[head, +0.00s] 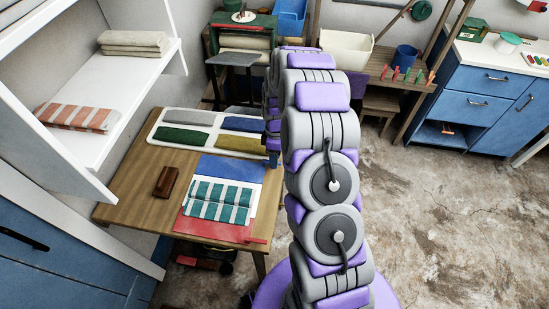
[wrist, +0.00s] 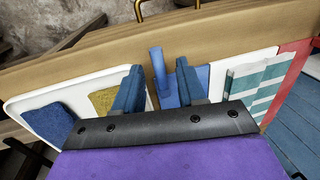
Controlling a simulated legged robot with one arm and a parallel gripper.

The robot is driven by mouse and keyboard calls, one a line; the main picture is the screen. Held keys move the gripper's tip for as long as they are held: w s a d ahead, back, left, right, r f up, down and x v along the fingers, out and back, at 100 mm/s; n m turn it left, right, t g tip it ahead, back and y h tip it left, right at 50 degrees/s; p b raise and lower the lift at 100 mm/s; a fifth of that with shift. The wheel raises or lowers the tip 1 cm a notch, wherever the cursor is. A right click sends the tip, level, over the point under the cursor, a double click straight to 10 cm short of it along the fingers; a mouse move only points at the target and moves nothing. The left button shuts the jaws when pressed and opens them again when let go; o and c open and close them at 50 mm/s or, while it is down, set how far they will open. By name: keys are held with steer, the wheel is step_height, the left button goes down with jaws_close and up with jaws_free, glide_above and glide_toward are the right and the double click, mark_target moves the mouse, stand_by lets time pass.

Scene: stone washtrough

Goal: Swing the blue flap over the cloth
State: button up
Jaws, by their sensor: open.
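The blue flap (head: 232,167) lies flat on the wooden table at the far side of the cloth. The flap (wrist: 202,78) lies below the fingers. I cannot tell whether a finger touches the tab. In the head view my arm hides most of the gripper.
A white tray (head: 215,118) with several coloured folded cloths lies behind the flap. A brown block (head: 166,182) lies left of the board on the table (head: 130,190). A white shelf (head: 110,140) stands at the left. Open floor lies at the right.

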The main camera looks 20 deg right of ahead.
steer(key=shift+d+f, duration=0.1)
steer(key=shift+d, duration=0.15)
steer(key=shift+c, duration=0.4)
steer(key=shift+a, duration=0.15)
jaws_close()
